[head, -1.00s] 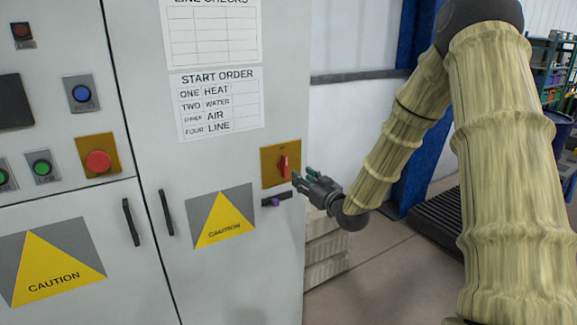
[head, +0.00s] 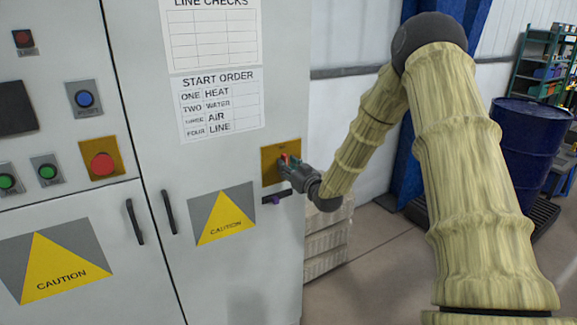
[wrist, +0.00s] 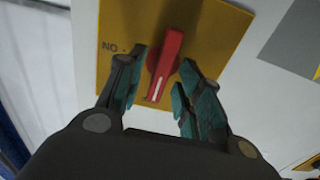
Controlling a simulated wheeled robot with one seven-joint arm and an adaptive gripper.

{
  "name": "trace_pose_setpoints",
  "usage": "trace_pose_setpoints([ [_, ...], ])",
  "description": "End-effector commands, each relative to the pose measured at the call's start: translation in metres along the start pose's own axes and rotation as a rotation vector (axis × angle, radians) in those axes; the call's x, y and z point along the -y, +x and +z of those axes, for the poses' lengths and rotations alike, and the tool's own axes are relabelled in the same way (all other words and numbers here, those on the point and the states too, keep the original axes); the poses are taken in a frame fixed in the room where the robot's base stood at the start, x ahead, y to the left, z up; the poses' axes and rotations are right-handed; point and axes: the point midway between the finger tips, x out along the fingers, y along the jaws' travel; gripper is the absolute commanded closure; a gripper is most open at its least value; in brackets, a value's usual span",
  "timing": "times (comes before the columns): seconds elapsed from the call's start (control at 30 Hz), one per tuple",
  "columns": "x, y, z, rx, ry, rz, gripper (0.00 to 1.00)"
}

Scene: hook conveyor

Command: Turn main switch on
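The main switch is a red rotary handle (wrist: 165,62) with a white line along it, on a yellow plate (head: 267,172) on the grey cabinet's right door. Lettering that reads "NO" in the wrist view stands left of the handle. In the wrist view the handle points down the picture, slightly tilted, between my fingers. My gripper (wrist: 163,88) is open, with one teal-padded finger on each side of the handle. Small gaps show between the pads and the handle. In the head view my gripper (head: 287,163) is at the plate and hides much of the handle.
Below the plate is a small dark bar with a purple part (head: 276,198). A caution sign (head: 225,215), door handles (head: 168,212) and a red button (head: 102,163) are further left. A pale stacked crate (head: 327,240) stands right of the cabinet. A blue barrel (head: 532,150) stands further back.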

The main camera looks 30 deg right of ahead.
Motion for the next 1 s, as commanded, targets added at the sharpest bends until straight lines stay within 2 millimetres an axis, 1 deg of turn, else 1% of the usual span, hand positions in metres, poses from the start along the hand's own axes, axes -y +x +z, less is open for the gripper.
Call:
trace_pose_setpoints([
  [0.17,0.0001,0.0001,-0.0001,0.0,0.0,0.0,0.64],
  [0.2,0.0002,0.0001,-0.0001,0.0,0.0,0.0,0.68],
  [0.27,0.0002,0.0001,-0.0002,0.0,0.0,0.0,0.79],
  [0.3,0.0002,0.0001,-0.0002,-0.001,0.0,0.0,0.86],
  [0.37,0.0001,0.0001,-0.0003,-0.001,0.0,0.0,0.97],
  [0.4,0.0001,0.0,-0.0003,-0.001,0.0,0.0,1.0],
  [0.73,-0.0004,0.0001,0.0004,-0.001,0.023,0.0,1.0],
  [0.87,-0.001,0.0002,0.0008,-0.004,0.073,0.001,1.0],
  [1.0,-0.0023,0.0,0.0026,-0.003,0.162,0.001,1.0],
])
